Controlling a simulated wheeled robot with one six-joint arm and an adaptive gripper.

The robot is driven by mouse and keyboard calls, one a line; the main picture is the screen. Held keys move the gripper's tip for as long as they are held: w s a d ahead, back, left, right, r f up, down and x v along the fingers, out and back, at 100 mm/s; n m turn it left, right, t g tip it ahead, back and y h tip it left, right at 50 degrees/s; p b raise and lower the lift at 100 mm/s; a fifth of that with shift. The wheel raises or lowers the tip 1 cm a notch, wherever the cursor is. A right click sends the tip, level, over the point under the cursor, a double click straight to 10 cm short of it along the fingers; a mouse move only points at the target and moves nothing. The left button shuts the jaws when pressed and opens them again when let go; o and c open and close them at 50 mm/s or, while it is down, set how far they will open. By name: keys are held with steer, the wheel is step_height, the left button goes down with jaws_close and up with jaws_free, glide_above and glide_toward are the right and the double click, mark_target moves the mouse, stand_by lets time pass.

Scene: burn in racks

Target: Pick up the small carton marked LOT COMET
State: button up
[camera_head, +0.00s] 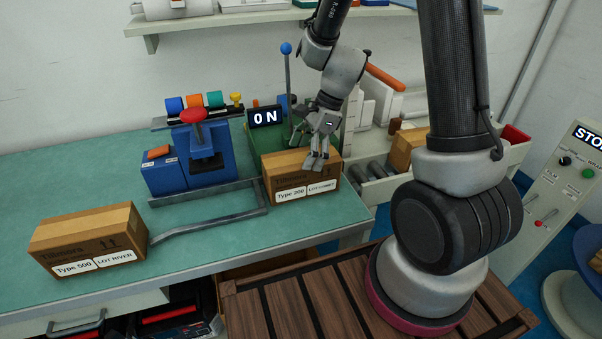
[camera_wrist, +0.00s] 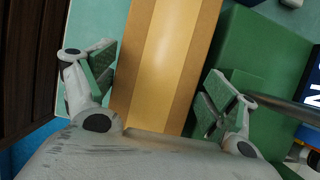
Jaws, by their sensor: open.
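A small cardboard carton (camera_head: 291,177) sits on the green bench near its right front corner. Its front labels read "Type 200" and what looks like "LOT COMET". My gripper (camera_head: 318,160) is above the carton's right part, fingers pointing down. In the wrist view the carton (camera_wrist: 165,60) runs between the two open fingers of my gripper (camera_wrist: 160,100), with a gap on each side. I cannot tell how far the fingertips reach down beside it. A larger carton (camera_head: 92,240) labelled "Type 500" and "LOT RIVER" stands at the bench's left front.
A green machine with an "ON" sign (camera_head: 265,117) and a blue-knobbed lever (camera_head: 287,75) stands right behind the small carton. A metal rail (camera_head: 210,225) lies to its left. A blue device with a red knob (camera_head: 193,150) stands beyond. Another carton (camera_head: 408,148) sits on rollers at right.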

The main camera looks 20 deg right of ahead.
steer(key=x, duration=0.4)
steer(key=shift+d+f, duration=0.1)
steer(key=c, duration=1.3)
